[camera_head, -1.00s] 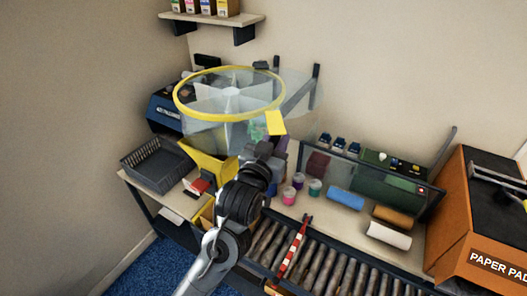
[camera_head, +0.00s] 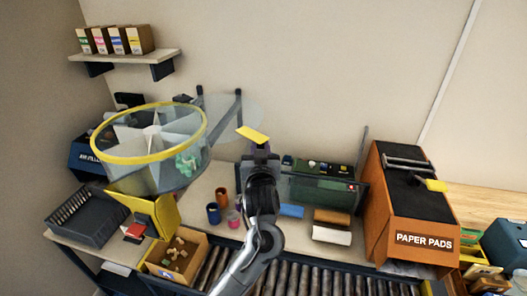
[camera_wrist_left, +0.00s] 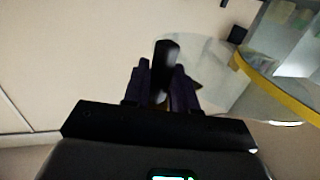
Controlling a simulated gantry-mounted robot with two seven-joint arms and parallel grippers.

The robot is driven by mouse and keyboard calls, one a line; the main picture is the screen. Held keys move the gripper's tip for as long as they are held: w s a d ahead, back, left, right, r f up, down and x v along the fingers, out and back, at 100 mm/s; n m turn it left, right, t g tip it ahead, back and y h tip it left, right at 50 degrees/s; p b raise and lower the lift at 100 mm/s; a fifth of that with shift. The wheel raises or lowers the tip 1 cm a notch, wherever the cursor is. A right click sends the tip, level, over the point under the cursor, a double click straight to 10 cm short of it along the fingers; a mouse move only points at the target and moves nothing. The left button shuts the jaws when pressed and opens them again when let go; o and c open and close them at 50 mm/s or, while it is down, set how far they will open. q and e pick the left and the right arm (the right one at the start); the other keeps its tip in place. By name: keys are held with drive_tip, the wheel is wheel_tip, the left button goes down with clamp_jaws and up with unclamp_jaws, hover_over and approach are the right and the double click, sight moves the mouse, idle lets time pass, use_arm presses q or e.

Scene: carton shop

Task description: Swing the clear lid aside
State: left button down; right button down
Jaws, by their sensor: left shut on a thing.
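The clear lid (camera_head: 228,112) is a see-through disc behind and to the right of the clear drum (camera_head: 152,155) with the yellow rim. The drum's top looks largely uncovered, and white dividers and teal pieces show inside. A flat yellow tab (camera_head: 252,134) stands at the lid's front right edge. My left gripper (camera_head: 260,150) is at this tab, its fingers mostly hidden by my arm. In the left wrist view its dark fingers (camera_wrist_left: 162,88) are shut on a dark upright handle (camera_wrist_left: 166,58), with the lid (camera_wrist_left: 205,65) behind. My right gripper is not in view.
A yellow chute (camera_head: 165,215) sits under the drum, beside a black basket (camera_head: 85,215). Small cups (camera_head: 214,213) and a glass-fronted case (camera_head: 315,188) stand on the bench. An orange paper-pad machine (camera_head: 405,220) is at right. Rollers (camera_head: 300,280) run along the front.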

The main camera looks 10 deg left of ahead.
use_arm(q)
drive_tip(key=shift+a, duration=0.45)
drive_tip(key=c, duration=1.3)
unclamp_jaws()
drive_tip(key=shift+o, duration=1.3)
drive_tip(key=shift+a, duration=0.1)
drive_tip(key=b+v, duration=0.2)
drive_tip(key=v, duration=0.9)
drive_tip(key=shift+b, duration=0.4)
drive_tip(key=shift+w+f, duration=0.1)
